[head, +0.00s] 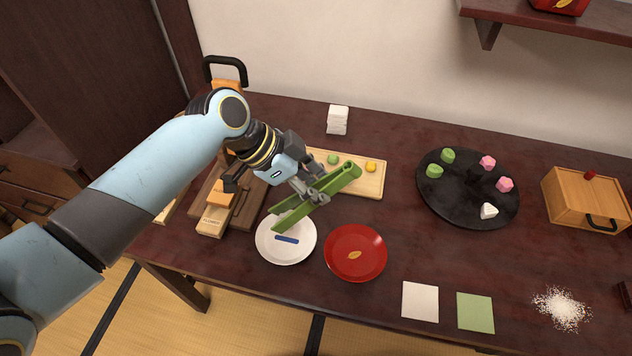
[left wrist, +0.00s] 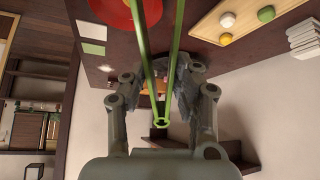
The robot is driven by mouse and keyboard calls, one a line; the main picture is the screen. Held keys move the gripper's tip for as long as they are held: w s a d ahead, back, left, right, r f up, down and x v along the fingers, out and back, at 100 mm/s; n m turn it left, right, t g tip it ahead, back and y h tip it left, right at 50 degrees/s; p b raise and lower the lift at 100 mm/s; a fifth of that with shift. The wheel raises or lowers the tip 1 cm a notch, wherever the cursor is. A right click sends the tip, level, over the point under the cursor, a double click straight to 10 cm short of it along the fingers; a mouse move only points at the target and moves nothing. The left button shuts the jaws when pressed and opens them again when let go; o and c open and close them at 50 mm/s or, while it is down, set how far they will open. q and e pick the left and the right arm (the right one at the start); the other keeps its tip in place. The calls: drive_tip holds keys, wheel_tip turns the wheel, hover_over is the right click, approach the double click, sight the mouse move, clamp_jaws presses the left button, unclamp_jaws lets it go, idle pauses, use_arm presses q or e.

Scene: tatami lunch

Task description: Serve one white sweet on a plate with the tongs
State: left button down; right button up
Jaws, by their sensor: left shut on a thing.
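My left gripper (head: 312,192) is shut on the green tongs (head: 292,212). It holds them slanted above the table; the tongs (left wrist: 145,45) run between my fingers (left wrist: 158,92) in the left wrist view, with their two arms apart. A white sweet (head: 489,211) sits on the round black tray (head: 460,208) at right. Another white sweet (left wrist: 227,20) shows on the wooden board in the left wrist view. The white plate (head: 264,246) with a blue mark and the red plate (head: 340,265) with a leaf mark lie near the front. My right gripper is not seen.
The wooden board (head: 362,189) also bears a green sweet (head: 333,159) and a yellow sweet (head: 370,167). Green and pink sweets share the black tray. A wooden box (head: 580,200) stands right, a white stack (head: 338,120) behind. White powder (head: 562,308) lies front right.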

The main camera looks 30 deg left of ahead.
use_arm(q)
drive_tip(key=shift+f+b, duration=1.7)
drive_tip(key=shift+f, duration=0.45)
drive_tip(key=c, duration=1.4)
unclamp_jaws()
drive_tip(key=shift+r, duration=0.1)
wheel_tip(320, 180, up, 10)
drive_tip(key=p, duration=0.9)
drive_tip(key=shift+p, duration=0.3)
